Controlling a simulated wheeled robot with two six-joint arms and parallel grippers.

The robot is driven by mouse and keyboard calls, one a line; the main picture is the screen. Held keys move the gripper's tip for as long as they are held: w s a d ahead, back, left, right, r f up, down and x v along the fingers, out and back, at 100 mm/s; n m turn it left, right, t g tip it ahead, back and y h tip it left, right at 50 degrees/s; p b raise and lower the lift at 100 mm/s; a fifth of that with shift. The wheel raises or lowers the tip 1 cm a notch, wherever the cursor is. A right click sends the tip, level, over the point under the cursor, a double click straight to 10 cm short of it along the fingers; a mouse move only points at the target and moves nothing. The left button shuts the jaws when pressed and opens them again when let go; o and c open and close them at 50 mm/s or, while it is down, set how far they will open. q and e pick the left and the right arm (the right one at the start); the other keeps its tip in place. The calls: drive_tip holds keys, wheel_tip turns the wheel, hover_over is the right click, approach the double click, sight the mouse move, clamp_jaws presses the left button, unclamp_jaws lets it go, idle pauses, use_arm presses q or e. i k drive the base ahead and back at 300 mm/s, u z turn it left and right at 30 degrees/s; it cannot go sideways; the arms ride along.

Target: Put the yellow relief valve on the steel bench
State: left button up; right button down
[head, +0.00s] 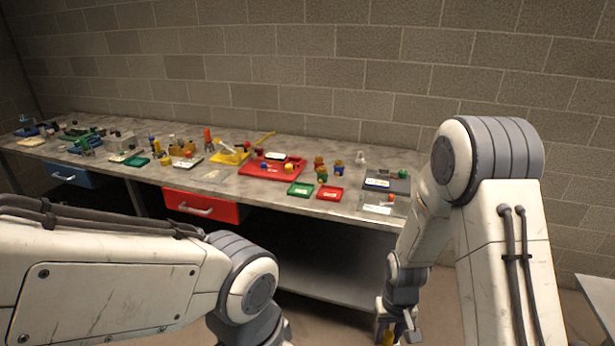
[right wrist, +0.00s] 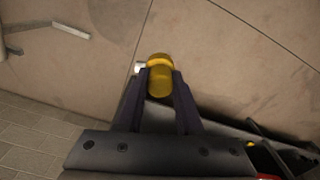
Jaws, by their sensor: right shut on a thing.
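The yellow relief valve (right wrist: 160,72) is clamped between the two dark fingers of my right gripper (right wrist: 160,90) in the right wrist view. Floor shows behind it. In the head view my right gripper (head: 394,326) hangs low at the bottom edge, in front of the long bench, with a bit of the yellow valve (head: 388,338) showing. A pale flat top (head: 598,298) shows at the far right edge; I cannot tell whether this is the steel bench. My left arm crosses the lower left, and its gripper is out of view.
The long workbench (head: 225,177) runs along the block wall, crowded with trays and small parts. A red tray (head: 250,169), a green tray (head: 300,190) and a grey tray (head: 398,186) lie on it. A red drawer (head: 202,206) is under the top. Floor is open right of the bench.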

sight(387, 168)
drive_tip(key=u, duration=0.55)
drive_tip(key=i, duration=0.6)
drive_tip(key=u, duration=0.55)
drive_tip(key=i, duration=0.65)
drive_tip(key=z, duration=0.75)
drive_tip(key=i, duration=0.55)
drive_tip(key=z, duration=0.65)
